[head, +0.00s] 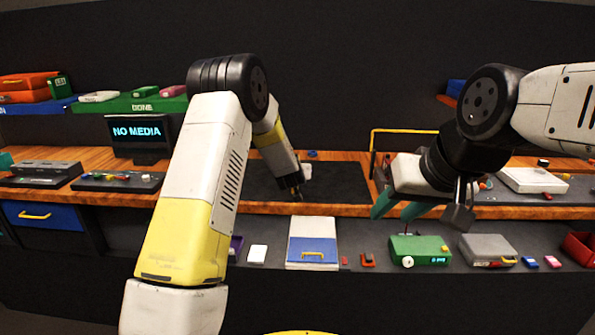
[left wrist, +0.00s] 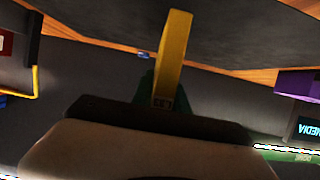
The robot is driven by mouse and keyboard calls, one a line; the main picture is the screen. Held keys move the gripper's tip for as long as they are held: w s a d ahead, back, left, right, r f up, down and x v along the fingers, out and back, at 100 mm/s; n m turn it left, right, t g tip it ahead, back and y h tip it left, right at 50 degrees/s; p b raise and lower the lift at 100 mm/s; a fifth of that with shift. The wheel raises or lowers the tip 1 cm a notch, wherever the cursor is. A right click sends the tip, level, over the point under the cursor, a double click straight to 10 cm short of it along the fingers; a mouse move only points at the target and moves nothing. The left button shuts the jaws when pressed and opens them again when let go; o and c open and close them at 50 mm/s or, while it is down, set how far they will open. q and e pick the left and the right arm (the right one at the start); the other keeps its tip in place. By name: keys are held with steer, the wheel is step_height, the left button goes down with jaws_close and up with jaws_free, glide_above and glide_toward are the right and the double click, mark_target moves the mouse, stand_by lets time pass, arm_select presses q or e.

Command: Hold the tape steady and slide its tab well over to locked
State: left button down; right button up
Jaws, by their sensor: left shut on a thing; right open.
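My left gripper (head: 297,190) is small and partly turned away in the head view, above the dark recess in the bench. In the left wrist view it (left wrist: 155,95) is shut on a narrow yellow piece (left wrist: 174,55), which I take to be the tape seen edge-on. Part of a teal finger shows behind it. The tape's tab and any locked mark cannot be made out. My right gripper (head: 398,208) is open and empty, its teal fingers pointing down over the front bench edge, to the right of the left gripper and apart from it.
A screen reading NO MEDIA (head: 138,132) stands at the back left. A white and blue box (head: 312,240), a green device (head: 420,251) and a grey device (head: 486,248) sit along the front. A yellow-railed frame (head: 404,131) stands behind my right gripper. The dark recess (head: 335,180) looks mostly clear.

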arm_select(q)
steer(key=shift+w+r+x, duration=0.1)
steer(key=shift+r+x, duration=0.05)
steer(key=shift+x, duration=1.25)
steer(key=shift+w+r+x, duration=0.1)
steer(key=shift+r+x, duration=0.1)
steer(key=shift+x, duration=1.15)
steer(key=shift+r+x, duration=0.15)
steer(key=shift+x, duration=1.25)
steer(key=shift+f, duration=0.3)
steer(key=c, duration=1.2)
jaws_free()
steer(key=v, duration=1.2)
